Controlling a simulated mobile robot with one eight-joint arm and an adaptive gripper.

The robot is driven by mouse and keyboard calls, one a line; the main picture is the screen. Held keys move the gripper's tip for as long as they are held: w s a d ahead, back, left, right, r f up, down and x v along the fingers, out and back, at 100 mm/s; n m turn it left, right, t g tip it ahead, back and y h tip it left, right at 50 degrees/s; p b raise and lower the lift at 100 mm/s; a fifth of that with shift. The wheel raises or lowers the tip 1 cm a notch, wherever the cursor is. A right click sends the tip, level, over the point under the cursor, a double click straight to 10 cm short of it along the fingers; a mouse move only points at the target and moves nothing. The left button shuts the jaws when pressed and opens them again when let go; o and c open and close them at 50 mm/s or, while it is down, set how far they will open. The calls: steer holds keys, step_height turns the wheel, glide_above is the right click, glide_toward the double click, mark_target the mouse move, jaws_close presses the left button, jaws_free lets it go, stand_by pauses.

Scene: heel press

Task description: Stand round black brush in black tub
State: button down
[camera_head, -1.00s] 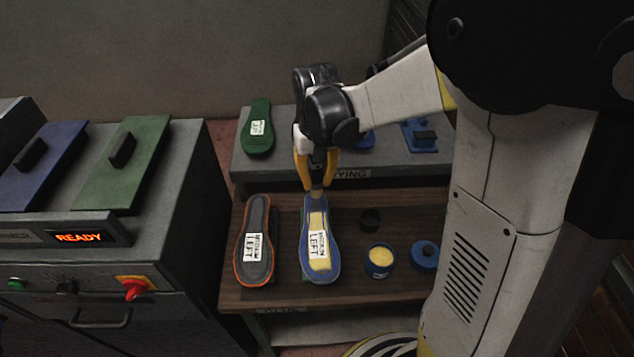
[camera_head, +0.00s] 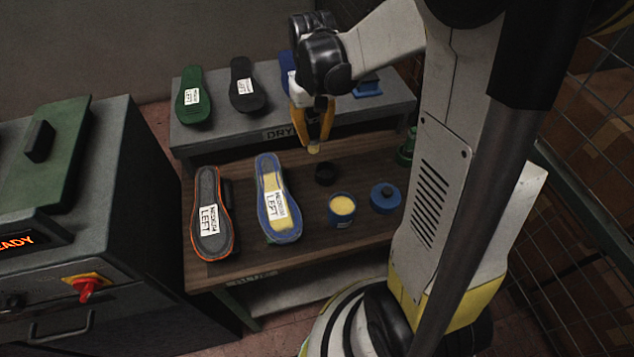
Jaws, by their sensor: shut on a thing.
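My gripper (camera_head: 314,136), with yellow fingers, is shut on the brush (camera_head: 313,150). Only a small pale tip of the brush shows below the fingertips; its black part is hidden or too dark to make out. The small round black tub (camera_head: 325,173) stands on the wooden bench (camera_head: 300,256), right of the blue-edged sole. In the picture the brush tip is just above and slightly left of the tub, apart from it. The tub's inside is dark.
A blue-edged sole (camera_head: 272,205) with a yellow coating and an orange-edged sole (camera_head: 209,222) lie on the bench. A grey rack (camera_head: 222,140) is behind; the press (camera_head: 75,240) is left.

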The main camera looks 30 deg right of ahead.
steer(key=s+d+f+m+b, duration=0.1)
steer(key=s+d+f+b, duration=0.3)
steer(key=s+d, duration=0.6)
steer(key=w+a+f+b, duration=0.1)
steer(key=w+f, duration=0.1)
steer(key=w, duration=0.1)
steer(key=w+a+f+b, duration=0.1)
steer(key=w+a+f, duration=0.1)
steer(key=w, duration=0.2)
steer(key=w+a+f+b, duration=0.2)
steer(key=w+f, duration=0.1)
steer(key=shift+w+a, duration=0.25)
steer(key=shift+w, duration=0.05)
steer(key=shift+f+b, duration=0.9)
steer(key=shift+f, duration=1)
steer(key=shift+f, duration=0.2)
steer(key=c, duration=1.3)
jaws_free()
steer(key=shift+c, duration=0.2)
steer(key=shift+r, duration=0.15)
